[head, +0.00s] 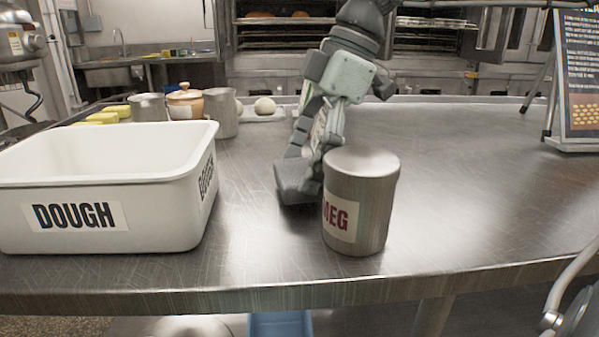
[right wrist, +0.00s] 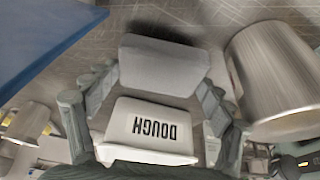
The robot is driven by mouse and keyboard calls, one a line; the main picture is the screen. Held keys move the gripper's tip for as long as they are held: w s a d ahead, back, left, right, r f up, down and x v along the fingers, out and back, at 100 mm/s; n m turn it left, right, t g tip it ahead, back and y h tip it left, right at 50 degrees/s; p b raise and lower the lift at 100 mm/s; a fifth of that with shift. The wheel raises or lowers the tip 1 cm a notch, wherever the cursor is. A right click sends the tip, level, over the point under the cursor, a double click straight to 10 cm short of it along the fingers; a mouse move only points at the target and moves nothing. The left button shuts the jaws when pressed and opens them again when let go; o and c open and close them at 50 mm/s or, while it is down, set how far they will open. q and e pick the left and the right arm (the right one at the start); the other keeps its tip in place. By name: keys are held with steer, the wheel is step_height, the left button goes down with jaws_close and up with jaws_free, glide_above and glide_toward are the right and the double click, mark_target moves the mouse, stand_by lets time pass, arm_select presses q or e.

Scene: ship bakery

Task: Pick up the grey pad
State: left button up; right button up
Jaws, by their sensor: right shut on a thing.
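The grey pad (head: 290,187) is a dark grey block near the middle of the counter, left of a metal tin. My right gripper (head: 308,172) reaches down from above and is shut on the pad, partly hiding it. In the right wrist view, the pad (right wrist: 162,63) spans the space between the fingertips of my right gripper (right wrist: 152,85). I cannot tell whether the pad touches the counter. My left gripper is not in view.
A metal tin (head: 362,205) with a label ending in "MEG" stands close right of the gripper. A white DOUGH bin (head: 120,162) stands left. Jars (head: 185,101) and a pale ball (head: 265,106) stand behind.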

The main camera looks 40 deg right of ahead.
mark_target(302, 169)
step_height(302, 169, up, 10)
steer(key=r, duration=0.1)
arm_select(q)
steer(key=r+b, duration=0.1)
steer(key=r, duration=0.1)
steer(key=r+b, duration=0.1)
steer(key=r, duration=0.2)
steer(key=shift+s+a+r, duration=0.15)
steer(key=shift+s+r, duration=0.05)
arm_select(e)
steer(key=s+d, duration=0.5)
steer(key=d, duration=0.3)
steer(key=s+d, duration=0.5)
steer(key=d, duration=0.3)
steer(key=shift+s+d+f, duration=0.15)
steer(key=shift+d+f, duration=0.2)
steer(key=shift+f, duration=0.05)
steer(key=shift+o, duration=1.3)
steer(key=c, duration=0.3)
steer(key=shift+c, duration=0.2)
